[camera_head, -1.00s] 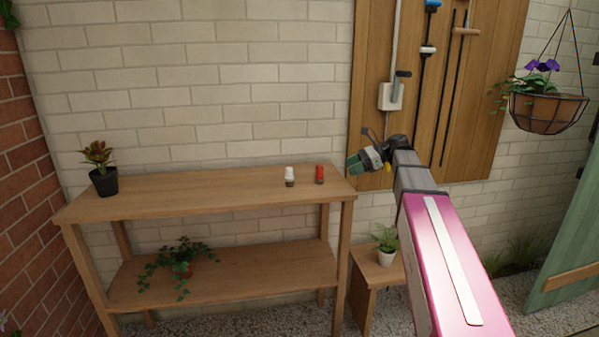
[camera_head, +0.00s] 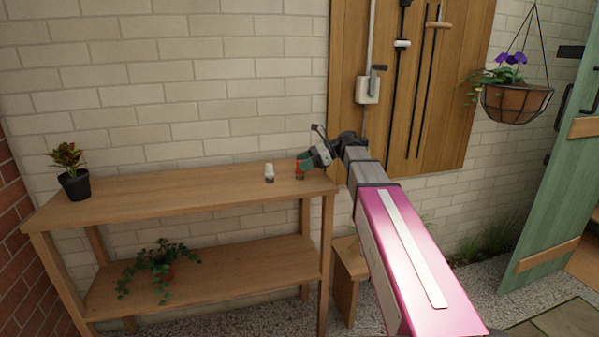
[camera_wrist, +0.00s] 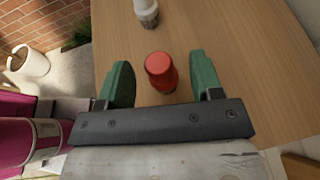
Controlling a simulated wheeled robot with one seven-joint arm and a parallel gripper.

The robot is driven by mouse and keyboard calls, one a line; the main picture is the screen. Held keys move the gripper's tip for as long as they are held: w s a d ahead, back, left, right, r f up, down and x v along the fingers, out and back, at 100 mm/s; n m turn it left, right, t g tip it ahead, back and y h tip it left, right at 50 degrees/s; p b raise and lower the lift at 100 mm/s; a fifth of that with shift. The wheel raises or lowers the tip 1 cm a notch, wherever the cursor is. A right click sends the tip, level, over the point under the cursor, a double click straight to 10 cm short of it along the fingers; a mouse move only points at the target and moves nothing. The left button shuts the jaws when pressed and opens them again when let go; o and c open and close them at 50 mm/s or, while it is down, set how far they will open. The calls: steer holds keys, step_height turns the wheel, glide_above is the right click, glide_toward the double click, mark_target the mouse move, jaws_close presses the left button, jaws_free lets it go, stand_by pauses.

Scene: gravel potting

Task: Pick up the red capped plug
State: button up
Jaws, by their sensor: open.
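The red capped plug (camera_wrist: 160,70) stands upright on the wooden table top in the wrist view, between the two green fingers of my gripper (camera_wrist: 161,84). The fingers are apart, with a gap on each side of the plug. In the head view the plug (camera_head: 299,172) shows near the right end of the table top, partly hidden by my gripper (camera_head: 305,163), which reaches in from the right. My gripper is open and empty.
A white capped plug (camera_head: 269,173) stands just left of the red one; it also shows in the wrist view (camera_wrist: 147,12). A potted plant (camera_head: 75,184) stands at the table's left end. The table top (camera_head: 180,190) between them is clear.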

steer(key=shift+x, duration=0.9)
steer(key=c, duration=1)
